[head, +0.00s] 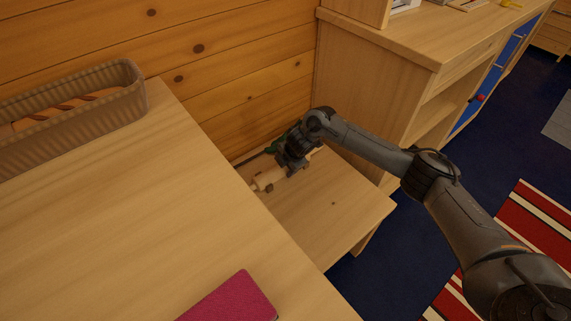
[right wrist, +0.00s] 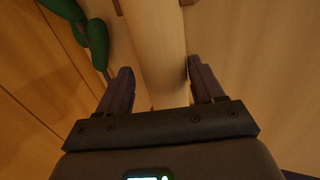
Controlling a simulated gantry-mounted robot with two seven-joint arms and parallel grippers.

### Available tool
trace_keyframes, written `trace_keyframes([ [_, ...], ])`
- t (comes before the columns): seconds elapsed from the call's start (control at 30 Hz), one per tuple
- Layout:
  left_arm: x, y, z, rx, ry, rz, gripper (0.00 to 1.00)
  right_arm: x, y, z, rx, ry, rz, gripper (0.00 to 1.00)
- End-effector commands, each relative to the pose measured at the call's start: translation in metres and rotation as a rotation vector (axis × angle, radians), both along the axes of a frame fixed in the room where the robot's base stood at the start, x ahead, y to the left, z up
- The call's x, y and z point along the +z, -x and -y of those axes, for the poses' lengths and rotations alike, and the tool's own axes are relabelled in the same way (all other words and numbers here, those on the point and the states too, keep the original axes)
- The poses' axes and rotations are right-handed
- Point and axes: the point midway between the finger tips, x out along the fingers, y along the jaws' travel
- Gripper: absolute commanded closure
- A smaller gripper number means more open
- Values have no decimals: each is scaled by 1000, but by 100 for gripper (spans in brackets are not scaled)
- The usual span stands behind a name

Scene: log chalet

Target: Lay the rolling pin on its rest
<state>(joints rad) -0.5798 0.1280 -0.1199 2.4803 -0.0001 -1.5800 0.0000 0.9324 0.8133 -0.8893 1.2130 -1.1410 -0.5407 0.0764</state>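The rolling pin (head: 268,179) is pale wood and lies low over the bench against the log wall. It also shows in the right wrist view (right wrist: 156,38), running between the fingers. Small brown pieces that look like parts of its rest (right wrist: 187,2) show beside the pin at the top of that view. They also show low beside it in the head view (head: 268,188). My right gripper (right wrist: 160,66) has one finger on each side of the pin, both very close to it. Whether they press on it I cannot tell. My left gripper is not in view.
A green object (right wrist: 97,42) lies close to the pin on the wall side. The bench top (head: 335,205) is clear on its right. The higher table (head: 150,215) carries a ribbed basket (head: 125,105) and a magenta book (head: 232,301). A wooden cabinet (head: 365,85) stands behind the bench.

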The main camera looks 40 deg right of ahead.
Motion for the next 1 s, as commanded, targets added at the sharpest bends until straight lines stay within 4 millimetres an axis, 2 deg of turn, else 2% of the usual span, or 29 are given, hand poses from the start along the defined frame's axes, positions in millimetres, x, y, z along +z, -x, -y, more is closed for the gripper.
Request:
trace_keyframes([
  [0.03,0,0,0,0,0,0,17,0,0,0,0,0,1,25],
  [0.1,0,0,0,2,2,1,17,0,0,0,0,0,1,18],
  [0.47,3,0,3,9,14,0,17,4,2,0,1,0,-1,18],
  [0.57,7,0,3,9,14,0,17,13,5,0,1,0,-1,18],
  [1.0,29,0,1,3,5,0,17,80,33,-1,1,2,2,18],
])
